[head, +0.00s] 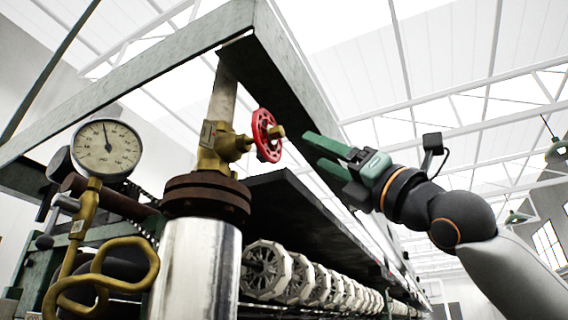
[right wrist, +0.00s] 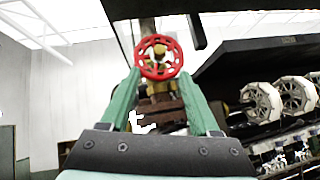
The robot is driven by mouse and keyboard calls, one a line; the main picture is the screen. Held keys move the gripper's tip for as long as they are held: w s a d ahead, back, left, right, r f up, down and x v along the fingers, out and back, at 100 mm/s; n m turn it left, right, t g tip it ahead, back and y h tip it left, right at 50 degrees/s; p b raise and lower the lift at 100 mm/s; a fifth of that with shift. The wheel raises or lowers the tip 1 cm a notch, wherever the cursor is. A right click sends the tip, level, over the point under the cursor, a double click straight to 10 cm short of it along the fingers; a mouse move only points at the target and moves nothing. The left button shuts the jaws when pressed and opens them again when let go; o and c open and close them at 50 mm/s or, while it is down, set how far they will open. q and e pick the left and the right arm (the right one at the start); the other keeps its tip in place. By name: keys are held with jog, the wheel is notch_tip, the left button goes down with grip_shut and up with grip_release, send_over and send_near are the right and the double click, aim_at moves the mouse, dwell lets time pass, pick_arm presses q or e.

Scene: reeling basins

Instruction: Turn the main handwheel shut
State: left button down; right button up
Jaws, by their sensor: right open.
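The red main handwheel (head: 267,135) sits on a brass valve (head: 222,146) on the vertical pipe, in the upper middle of the head view. My right gripper (head: 306,151) is to the right of the wheel, pointing at it, with a gap between. In the right wrist view the handwheel (right wrist: 158,56) shows face-on, ahead of and between the two green fingers. The fingers are apart with nothing between them. The left gripper is not in view.
A pressure gauge (head: 107,148) and a brass looped pipe (head: 102,277) stand at the left. A green steel beam (head: 150,72) runs above the valve. A row of pale reels (head: 266,269) lies below a dark shelf. Open air surrounds my right arm.

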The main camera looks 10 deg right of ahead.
aim_at(282, 135)
jog(key=p+x, duration=0.5)
jog(key=x, duration=0.4)
jog(key=shift+w+a+r, duration=0.1)
jog(key=shift+a+r, duration=0.05)
jog(key=shift+r, duration=0.25)
jog(key=shift+p+x, duration=0.65)
jog(key=shift+x, duration=0.1)
jog(key=shift+w+f, duration=0.1)
jog(key=shift+f, duration=0.05)
jog(key=shift+c, duration=0.2)
grip_shut()
